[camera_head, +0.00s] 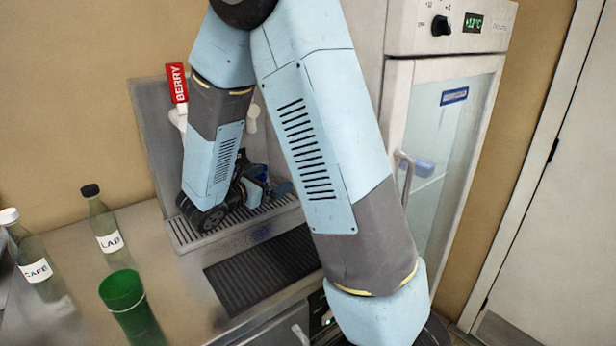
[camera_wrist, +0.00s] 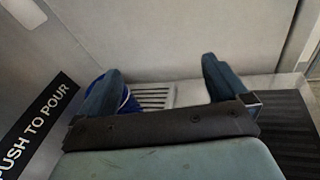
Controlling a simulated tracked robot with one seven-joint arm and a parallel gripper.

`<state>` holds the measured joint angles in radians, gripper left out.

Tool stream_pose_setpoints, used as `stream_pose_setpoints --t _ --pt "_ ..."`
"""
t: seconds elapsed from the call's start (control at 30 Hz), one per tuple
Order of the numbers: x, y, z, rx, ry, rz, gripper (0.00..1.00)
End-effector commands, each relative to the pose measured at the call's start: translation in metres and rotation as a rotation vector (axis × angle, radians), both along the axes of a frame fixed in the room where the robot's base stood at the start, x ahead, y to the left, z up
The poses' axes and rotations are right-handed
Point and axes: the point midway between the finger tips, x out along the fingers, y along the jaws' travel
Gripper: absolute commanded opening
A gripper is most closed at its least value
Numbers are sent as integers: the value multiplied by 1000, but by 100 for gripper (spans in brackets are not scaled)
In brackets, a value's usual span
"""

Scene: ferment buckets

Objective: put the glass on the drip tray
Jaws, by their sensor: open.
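The drip tray (camera_head: 183,234) is a slatted metal tray at the foot of the tap panel; its slats also show in the wrist view (camera_wrist: 155,97). A blue glass (camera_wrist: 130,104) is partly hidden behind the left finger in the wrist view and seems to stand on the slats. A bit of it (camera_head: 262,171) shows in the head view. My gripper (camera_head: 268,186) is over the tray, largely hidden by my arm. In the wrist view its fingers (camera_wrist: 160,70) are wide apart with nothing between them. Contact between finger and glass cannot be told.
A green cup (camera_head: 122,292) stands at the front left of the counter. Two bottles, LAB (camera_head: 108,238) and CAFE (camera_head: 36,268), stand behind it. A red BERRY tap handle (camera_head: 178,84) rises above the tray. A dark ribbed mat (camera_head: 262,272) lies in front; a glass-door cabinet (camera_head: 448,140) stands right.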

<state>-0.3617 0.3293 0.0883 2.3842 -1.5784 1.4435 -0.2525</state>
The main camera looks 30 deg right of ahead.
Motion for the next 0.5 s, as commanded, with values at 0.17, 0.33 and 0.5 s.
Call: stream_pose_setpoints --t 0.17,0.33,0.5 --pt "-35 -32 24 158 -74 -173 100" --pt "-71 -54 38 318 -148 -327 100" --pt "-105 -66 48 486 -234 -470 100"
